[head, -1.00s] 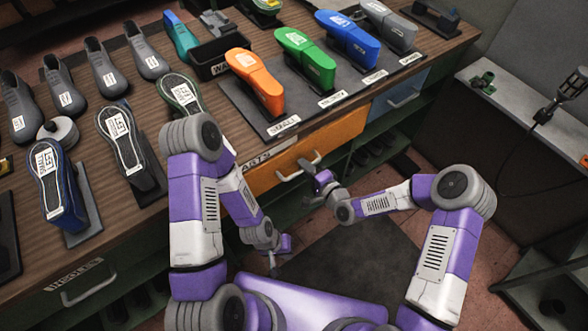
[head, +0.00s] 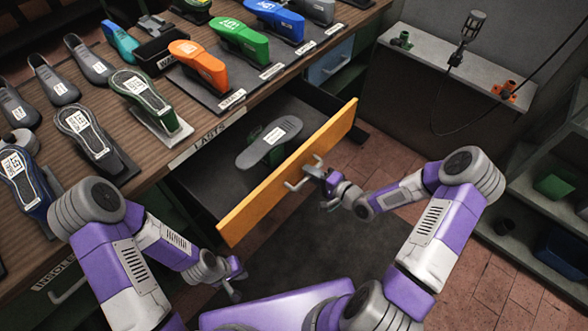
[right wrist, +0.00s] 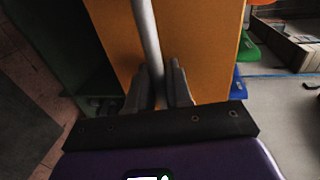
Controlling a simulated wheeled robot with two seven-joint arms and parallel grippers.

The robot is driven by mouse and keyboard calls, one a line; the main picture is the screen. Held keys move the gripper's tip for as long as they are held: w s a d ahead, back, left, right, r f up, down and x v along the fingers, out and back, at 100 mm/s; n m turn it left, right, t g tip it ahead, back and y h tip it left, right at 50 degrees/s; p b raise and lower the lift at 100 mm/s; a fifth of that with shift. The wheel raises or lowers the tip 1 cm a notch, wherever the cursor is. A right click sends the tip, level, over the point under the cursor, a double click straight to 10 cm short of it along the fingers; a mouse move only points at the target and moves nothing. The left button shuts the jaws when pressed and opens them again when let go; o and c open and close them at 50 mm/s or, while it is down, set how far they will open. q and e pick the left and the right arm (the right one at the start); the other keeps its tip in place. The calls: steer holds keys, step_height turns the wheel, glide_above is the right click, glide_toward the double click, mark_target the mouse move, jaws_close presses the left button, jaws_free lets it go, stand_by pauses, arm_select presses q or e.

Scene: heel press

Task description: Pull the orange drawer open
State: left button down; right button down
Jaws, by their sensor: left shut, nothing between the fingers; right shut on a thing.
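The orange drawer (head: 270,185) is pulled well out from the bench in the head view, with a grey shoe-shaped piece (head: 270,142) with a white label lying inside. My right gripper (head: 318,174) is shut on the drawer's metal handle (head: 298,183), in front of the drawer face. In the right wrist view the handle bar (right wrist: 148,40) runs between the two fingers (right wrist: 160,88) against the orange front (right wrist: 195,50). My left gripper (head: 236,284) is shut and empty, low in front of the bench, apart from the drawer.
Orange, green and blue lasts (head: 240,42) stand on a dark board on the wooden bench (head: 205,120). Grey shoe forms stand at the left. A blue drawer (head: 330,62) is beside the open one. A side bench (head: 400,75) and shelves stand right.

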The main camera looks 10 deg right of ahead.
steer(key=shift+s+d, duration=0.45)
steer(key=c, duration=1.2)
jaws_free()
steer(key=shift+s, duration=0.1)
steer(key=p+v, duration=0.2)
steer(key=v, duration=0.5)
steer(key=shift+s+d+r, duration=0.1)
steer(key=shift+s+d, duration=0.05)
steer(key=shift+s, duration=0.05)
steer(key=shift+s, duration=0.1)
